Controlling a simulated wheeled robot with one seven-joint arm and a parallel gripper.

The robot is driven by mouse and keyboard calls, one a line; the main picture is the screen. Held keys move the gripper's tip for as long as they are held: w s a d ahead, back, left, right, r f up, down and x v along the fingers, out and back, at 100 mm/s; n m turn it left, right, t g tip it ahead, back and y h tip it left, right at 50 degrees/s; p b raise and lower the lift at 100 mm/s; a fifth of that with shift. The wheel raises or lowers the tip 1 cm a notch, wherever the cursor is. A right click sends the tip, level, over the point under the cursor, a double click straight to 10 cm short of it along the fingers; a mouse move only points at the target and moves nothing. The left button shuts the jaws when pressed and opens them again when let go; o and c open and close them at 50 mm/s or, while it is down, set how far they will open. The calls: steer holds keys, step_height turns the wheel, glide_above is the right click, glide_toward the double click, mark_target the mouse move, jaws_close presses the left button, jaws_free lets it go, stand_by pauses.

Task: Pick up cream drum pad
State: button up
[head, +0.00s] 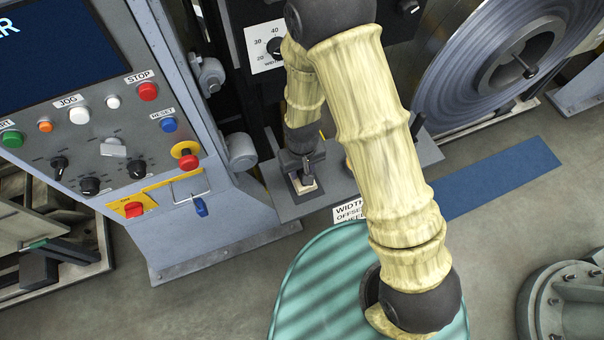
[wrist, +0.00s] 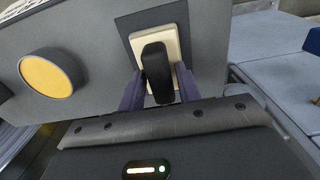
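The cream drum pad (wrist: 137,45) is a square cream plate with a dark upright grip, set against a dark backing on a grey surface. In the head view the pad (head: 308,187) shows as a small cream patch on the grey ledge, partly hidden by my gripper. My gripper (wrist: 159,82) is right at the pad, with a purple-grey finger on each side of the dark grip. The fingers look apart, with narrow gaps beside the grip; contact is hard to see. In the head view my gripper (head: 302,168) is just above the pad.
A yellow round disc (wrist: 48,74) is left of the pad. A control cabinet (head: 200,235) with buttons stands left of the ledge (head: 283,205).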

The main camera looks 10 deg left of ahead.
mark_target(302, 170)
steer(key=shift+s, duration=0.1)
jaws_close()
steer(key=shift+r, duration=0.45)
step_height(302, 170, up, 9)
steer(key=shift+r, duration=0.1)
